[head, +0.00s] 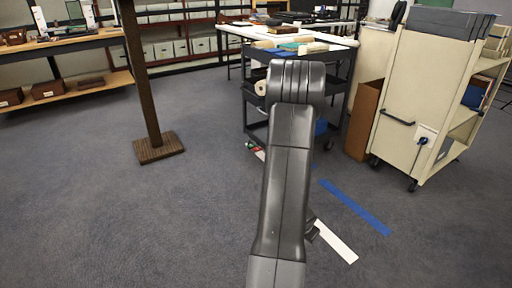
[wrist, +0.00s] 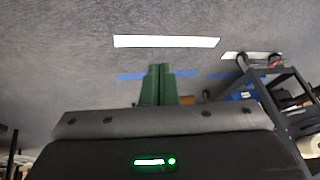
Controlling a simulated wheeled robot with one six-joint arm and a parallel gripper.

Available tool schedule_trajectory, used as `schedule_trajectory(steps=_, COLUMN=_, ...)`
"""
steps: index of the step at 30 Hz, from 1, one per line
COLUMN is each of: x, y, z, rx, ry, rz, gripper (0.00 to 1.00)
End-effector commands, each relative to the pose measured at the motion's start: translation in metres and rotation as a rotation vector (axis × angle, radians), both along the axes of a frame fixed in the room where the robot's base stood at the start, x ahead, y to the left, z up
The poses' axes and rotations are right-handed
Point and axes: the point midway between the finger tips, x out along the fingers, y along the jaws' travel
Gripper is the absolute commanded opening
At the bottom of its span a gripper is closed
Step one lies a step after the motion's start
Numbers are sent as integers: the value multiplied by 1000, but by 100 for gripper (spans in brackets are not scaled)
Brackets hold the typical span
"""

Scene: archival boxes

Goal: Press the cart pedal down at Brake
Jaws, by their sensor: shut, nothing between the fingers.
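The dark cart (head: 255,112) stands beyond my arm in the head view, and part of its frame (wrist: 262,82) shows at the right of the wrist view. Small red and green marks (head: 250,146) are at the cart's lower left, near the floor. I cannot make out the pedal or a Brake label. My gripper (wrist: 160,68) shows in the wrist view with its green fingers shut and empty, apart from the cart. In the head view my arm hides the gripper and part of the cart's base.
White tape (head: 335,243) and blue tape (head: 355,206) lie on the carpet. A cream book truck (head: 418,95) and brown box (head: 364,120) stand right of the cart. A brown post with a square base (head: 158,147) stands left. Carpet between post and cart is clear.

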Motion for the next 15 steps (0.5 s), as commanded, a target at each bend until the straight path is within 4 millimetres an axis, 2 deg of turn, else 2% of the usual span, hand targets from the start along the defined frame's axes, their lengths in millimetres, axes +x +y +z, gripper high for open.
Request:
schedule_trajectory(steps=1, x=4, y=-9, z=-21, rx=-31, ry=1, rz=-51, gripper=0)
schedule_trajectory(steps=6, x=6, y=-43, z=-77, rx=-161, ry=0, rz=-226, gripper=0)
schedule_trajectory(steps=12, x=-17, y=-75, z=-134, rx=-330, ry=39, rz=-400, gripper=0)
schedule_trajectory(steps=15, x=-30, y=-84, z=-152, rx=-395, ry=62, rz=-457, gripper=0)
